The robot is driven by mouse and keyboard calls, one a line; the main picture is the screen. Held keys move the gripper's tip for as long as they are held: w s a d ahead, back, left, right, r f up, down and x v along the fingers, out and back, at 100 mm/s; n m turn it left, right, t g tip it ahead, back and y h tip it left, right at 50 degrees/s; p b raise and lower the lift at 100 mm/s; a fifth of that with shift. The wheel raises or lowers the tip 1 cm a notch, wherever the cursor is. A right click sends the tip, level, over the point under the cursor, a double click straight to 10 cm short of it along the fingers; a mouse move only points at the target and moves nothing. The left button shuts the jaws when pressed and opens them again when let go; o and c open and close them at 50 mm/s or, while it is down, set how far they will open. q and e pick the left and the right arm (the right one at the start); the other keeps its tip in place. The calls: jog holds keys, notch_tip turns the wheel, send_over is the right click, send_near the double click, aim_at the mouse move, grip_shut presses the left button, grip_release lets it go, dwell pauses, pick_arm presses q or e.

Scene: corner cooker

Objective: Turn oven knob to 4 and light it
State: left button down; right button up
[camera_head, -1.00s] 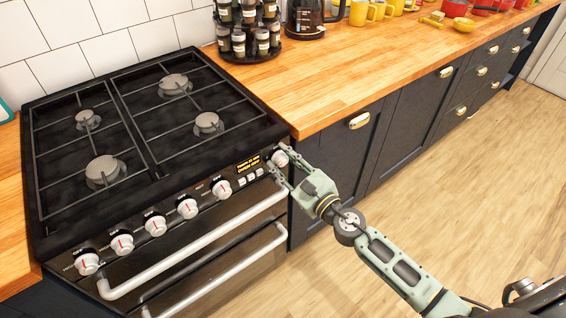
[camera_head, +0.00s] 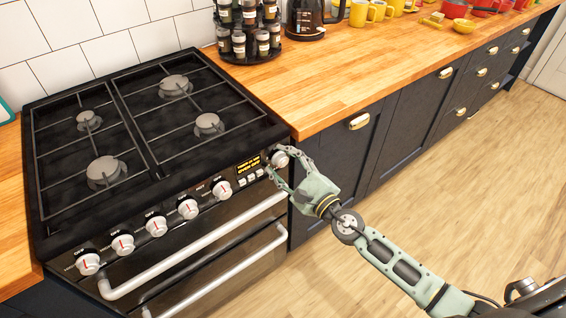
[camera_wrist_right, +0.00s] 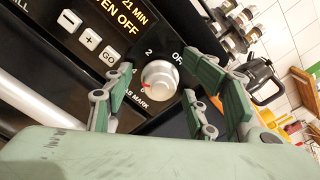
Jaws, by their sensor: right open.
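The oven knob (camera_head: 280,159) is the round white knob at the right end of the cooker's front panel. In the right wrist view the knob (camera_wrist_right: 159,80) has a red mark pointing left, near the 4 and the number below it; which one exactly I cannot tell. My right gripper (camera_head: 283,163) is open, with its fingers on either side of the knob. The right wrist view shows gaps between knob and fingers. The oven display (camera_wrist_right: 112,18) reads "21 MIN" and "OVEN OFF". The GO button (camera_wrist_right: 109,57) is beside it. My left gripper is out of view.
Several other white knobs (camera_head: 188,208) line the panel to the left, above two oven handles (camera_head: 200,245). The hob (camera_head: 130,135) is empty. A spice rack (camera_head: 247,35) stands on the wooden counter (camera_head: 345,70). The floor (camera_head: 450,190) is clear at right.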

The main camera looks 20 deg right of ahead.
jog(key=shift+s+d+f, duration=0.1)
jog(key=shift+s+d, duration=0.05)
jog(key=shift+s, duration=0.3)
jog(key=v, duration=1.1)
jog(key=s+d+f+m+g+h, duration=0.1)
jog(key=d+f+m+g+h, duration=0.15)
jog(key=d+f+m, duration=0.65)
jog(key=s+d+f+m+g+h, duration=0.15)
jog(key=f+m+h, duration=0.4)
jog(key=f, duration=0.75)
jog(key=s+d+f+m+g, duration=0.2)
jog(key=s+f+m+g, duration=0.1)
jog(key=s+f+m, duration=0.4)
jog(key=s+d+f+m+g, duration=0.1)
jog(key=s+f+m+g, duration=0.15)
jog(key=f+m, duration=0.5)
jog(key=s+a+f+m+g, duration=0.2)
jog(key=s+f+m, duration=0.3)
jog(key=s, duration=0.4)
jog(key=s+a+f+m+g+y, duration=0.1)
jog(key=s+a+f+m+g, duration=0.1)
jog(key=s+a+f+m, duration=0.3)
jog(key=s+a+f+m+g+p, duration=0.1)
jog(key=s+a+f+m, duration=0.3)
jog(key=s, duration=0.9)
jog(key=f+m+g, duration=0.1)
jog(key=m, duration=0.1)
jog(key=shift+s+f+m+y, duration=0.25)
jog(key=shift+f+m+y, duration=0.05)
jog(key=shift+y, duration=0.1)
